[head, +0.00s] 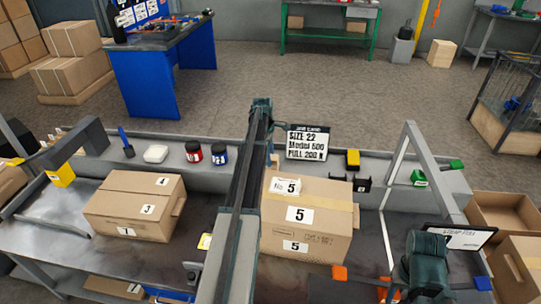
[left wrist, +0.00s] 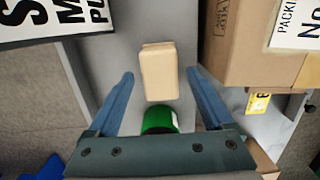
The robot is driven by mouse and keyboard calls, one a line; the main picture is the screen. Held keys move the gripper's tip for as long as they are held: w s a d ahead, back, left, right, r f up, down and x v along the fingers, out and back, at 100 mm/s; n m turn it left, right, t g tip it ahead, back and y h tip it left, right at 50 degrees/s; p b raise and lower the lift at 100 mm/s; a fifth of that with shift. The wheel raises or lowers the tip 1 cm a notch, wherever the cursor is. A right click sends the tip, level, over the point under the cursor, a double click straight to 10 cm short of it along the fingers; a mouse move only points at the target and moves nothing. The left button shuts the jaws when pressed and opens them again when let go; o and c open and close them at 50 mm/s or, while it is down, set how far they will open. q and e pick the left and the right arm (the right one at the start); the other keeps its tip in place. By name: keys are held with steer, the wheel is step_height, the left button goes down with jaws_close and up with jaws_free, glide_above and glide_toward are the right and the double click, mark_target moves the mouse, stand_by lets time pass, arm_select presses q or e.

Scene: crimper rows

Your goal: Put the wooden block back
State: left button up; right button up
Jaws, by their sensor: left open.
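The wooden block (left wrist: 160,72) is pale and rounded at its edges, on a grey surface in the left wrist view. My left gripper (left wrist: 160,78) is open above it, with one blue finger on each side of the block and visible gaps between. The gripper is not closed on it. My right gripper's fingers do not show.
A green can (left wrist: 159,120) stands close to the block, partly under the gripper. A cardboard box (head: 308,225) sits right of my left arm; another box (head: 135,205) is to the left. Two small jars (head: 194,152), a white item (head: 155,154) and a brush (head: 126,142) stand along the shelf.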

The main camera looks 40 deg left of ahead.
arm_select(q)
step_height(320, 180, up, 9)
steer(key=p, duration=0.8)
steer(key=shift+s+a+r, duration=0.2)
steer(key=shift+s+a, duration=0.05)
steer(key=shift+a, duration=0.2)
steer(key=s+d+m, duration=0.3)
steer(key=d+m, duration=0.2)
steer(key=d, duration=0.8)
steer(key=s+d+m, duration=0.2)
steer(key=d+m, duration=0.3)
steer(key=d, duration=0.9)
steer(key=s+d+m+y, duration=0.2)
steer(key=s+d+m, duration=1.5)
steer(key=s+d, duration=0.4)
steer(key=shift+d+m+g, duration=0.3)
steer(key=shift+d+g, duration=0.1)
steer(key=shift+d, duration=0.7)
